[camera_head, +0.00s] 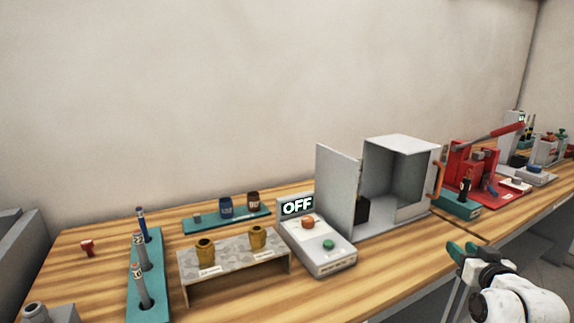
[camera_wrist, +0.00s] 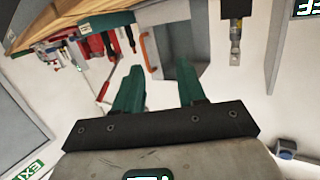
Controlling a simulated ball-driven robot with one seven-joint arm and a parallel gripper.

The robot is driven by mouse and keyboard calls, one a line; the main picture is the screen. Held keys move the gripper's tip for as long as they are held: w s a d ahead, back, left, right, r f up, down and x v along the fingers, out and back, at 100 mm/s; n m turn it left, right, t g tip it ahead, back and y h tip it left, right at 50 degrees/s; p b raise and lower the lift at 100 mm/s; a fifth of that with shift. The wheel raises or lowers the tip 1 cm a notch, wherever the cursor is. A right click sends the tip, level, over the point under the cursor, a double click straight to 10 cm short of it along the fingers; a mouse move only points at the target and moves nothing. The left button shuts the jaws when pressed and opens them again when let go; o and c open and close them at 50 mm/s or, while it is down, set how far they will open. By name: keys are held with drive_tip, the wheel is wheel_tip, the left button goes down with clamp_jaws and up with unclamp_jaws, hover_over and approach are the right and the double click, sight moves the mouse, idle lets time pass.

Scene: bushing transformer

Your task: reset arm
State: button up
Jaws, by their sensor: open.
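My gripper (camera_head: 464,251) shows at the lower right of the head view, out in front of the bench edge and apart from everything on the bench. Its two green fingers are spread with nothing between them. In the wrist view my gripper (camera_wrist: 158,82) also shows open and empty, and the scene there appears upside down. The white wrist and part of my arm show beside the fingers in the head view.
The wooden bench (camera_head: 90,260) holds a grey cabinet (camera_head: 415,170) with its door open, a control box (camera_head: 318,250) reading OFF, a stand (camera_head: 235,262) with brass parts, a teal tool rack (camera_head: 147,270) and a red press (camera_head: 480,165). Space before the bench is clear.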

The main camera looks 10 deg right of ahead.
drive_tip(key=s+a+f+n+g+y, duration=0.1)
drive_tip(key=s+a+f+g+y, duration=0.45)
drive_tip(key=s+a+f, duration=1.4)
drive_tip(key=s+a+f+g+h, duration=0.1)
drive_tip(key=s+f+g, duration=0.2)
drive_tip(key=s, duration=0.7)
drive_tip(key=s+a+f+n+g+h, duration=0.1)
drive_tip(key=s+f+g, duration=0.2)
drive_tip(key=s+g, duration=0.3)
drive_tip(key=s, duration=0.5)
drive_tip(key=shift+s+f, duration=0.15)
drive_tip(key=shift+s, duration=0.1)
drive_tip(key=shift+a, duration=0.1)
